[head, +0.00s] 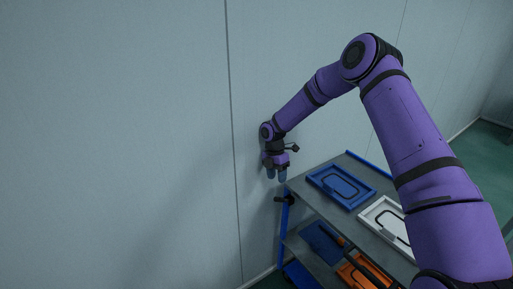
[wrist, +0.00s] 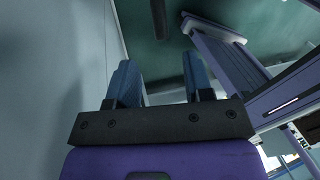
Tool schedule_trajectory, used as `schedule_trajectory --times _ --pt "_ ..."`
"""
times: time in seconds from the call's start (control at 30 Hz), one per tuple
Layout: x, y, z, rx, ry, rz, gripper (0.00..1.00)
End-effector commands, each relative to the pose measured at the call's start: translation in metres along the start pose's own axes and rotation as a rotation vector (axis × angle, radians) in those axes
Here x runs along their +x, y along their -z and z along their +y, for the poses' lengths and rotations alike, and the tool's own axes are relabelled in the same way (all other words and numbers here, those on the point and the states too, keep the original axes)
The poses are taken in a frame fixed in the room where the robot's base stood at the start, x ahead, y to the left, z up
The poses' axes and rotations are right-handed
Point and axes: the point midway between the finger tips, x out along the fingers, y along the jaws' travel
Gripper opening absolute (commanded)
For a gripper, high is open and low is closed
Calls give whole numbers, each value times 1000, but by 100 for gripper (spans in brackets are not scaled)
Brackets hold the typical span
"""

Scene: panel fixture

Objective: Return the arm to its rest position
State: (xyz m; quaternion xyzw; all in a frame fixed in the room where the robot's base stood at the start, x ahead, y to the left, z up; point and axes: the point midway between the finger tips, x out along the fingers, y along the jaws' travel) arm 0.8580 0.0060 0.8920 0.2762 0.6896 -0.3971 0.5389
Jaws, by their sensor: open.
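My purple arm reaches from the lower right toward the wall in the head view and bends down at its far end. My gripper (head: 276,174) hangs with its fingers pointing down, close to the wall and just left of the shelf's back corner. In the wrist view my gripper (wrist: 160,82) shows two blue fingers set apart with nothing between them. The gripper is open and empty.
A grey shelf cart (head: 307,193) stands right of my gripper. Its top holds a blue panel (head: 325,180) and a white panel (head: 371,216); an orange panel (head: 347,277) lies lower. A pale wall (head: 120,130) fills the left and back. Green floor (head: 480,155) shows at right.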

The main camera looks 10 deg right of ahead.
Motion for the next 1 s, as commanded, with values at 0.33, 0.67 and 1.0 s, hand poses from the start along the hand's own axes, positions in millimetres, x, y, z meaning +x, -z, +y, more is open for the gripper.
schedule_trajectory --times 0.33,0.67,1.0 --pt "-54 3 -23 126 -28 -51 47" --pt "-157 21 -87 436 -114 -132 47" --pt "-244 51 -171 790 -244 -164 47"
